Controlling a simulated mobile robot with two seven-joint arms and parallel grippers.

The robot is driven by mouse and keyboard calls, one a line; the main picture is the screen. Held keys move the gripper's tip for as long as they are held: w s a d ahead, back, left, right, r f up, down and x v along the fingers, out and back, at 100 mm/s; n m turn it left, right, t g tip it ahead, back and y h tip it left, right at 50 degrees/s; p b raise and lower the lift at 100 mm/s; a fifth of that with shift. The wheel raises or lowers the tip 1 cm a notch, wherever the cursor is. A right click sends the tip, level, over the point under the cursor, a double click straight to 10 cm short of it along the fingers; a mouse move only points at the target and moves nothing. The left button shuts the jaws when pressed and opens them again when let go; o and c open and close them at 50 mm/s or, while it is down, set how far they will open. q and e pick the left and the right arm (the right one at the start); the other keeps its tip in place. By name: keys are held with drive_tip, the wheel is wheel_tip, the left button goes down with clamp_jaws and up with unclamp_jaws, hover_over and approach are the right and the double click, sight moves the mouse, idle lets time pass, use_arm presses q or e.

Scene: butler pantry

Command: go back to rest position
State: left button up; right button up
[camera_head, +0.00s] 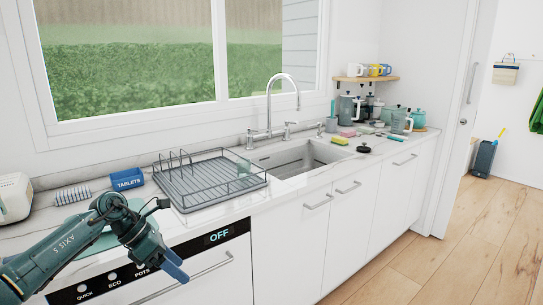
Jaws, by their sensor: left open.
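My left gripper (175,268) shows at the lower left of the head view, at the end of my dark arm. It is open with nothing visible between its fingers. It hangs in front of the counter edge, over the dishwasher front (212,265), whose panel reads OFF. My right gripper is not in view.
A dish rack (205,178) stands left of the sink (300,158) with its tap (270,100). A blue TABLETS box (127,179), a brush (73,194) and a toaster-like appliance (14,197) stand at left. Jugs and pots crowd the far right. The wooden floor (440,255) is clear.

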use_arm(q)
drive_tip(key=s+d+n+t+h+p, duration=0.1)
drive_tip(key=s+d+n+t+h, duration=0.35)
drive_tip(key=d+n, duration=0.35)
drive_tip(key=s+d+n+t+h+p, duration=0.1)
drive_tip(key=s+d+n+t+h, duration=0.4)
drive_tip(key=d, duration=0.6)
drive_tip(key=s+a+f+n+y+p, duration=0.1)
drive_tip(key=s+a+f+n+y, duration=0.2)
drive_tip(key=n, duration=0.7)
drive_tip(key=s+a+f+n+y+p, duration=0.1)
drive_tip(key=s+a+f+n+y, duration=0.2)
drive_tip(key=s+f+n+y, duration=0.3)
drive_tip(key=s+a+f+n+y+p, duration=0.1)
drive_tip(key=s+a+f+n+y, duration=0.2)
drive_tip(key=s+n, duration=0.5)
wheel_tip(320, 180, down, 3)
drive_tip(key=n+y, duration=0.1)
drive_tip(key=n, duration=0.6)
drive_tip(key=shift+s+a+r, duration=0.2)
drive_tip(key=shift+a, duration=0.15)
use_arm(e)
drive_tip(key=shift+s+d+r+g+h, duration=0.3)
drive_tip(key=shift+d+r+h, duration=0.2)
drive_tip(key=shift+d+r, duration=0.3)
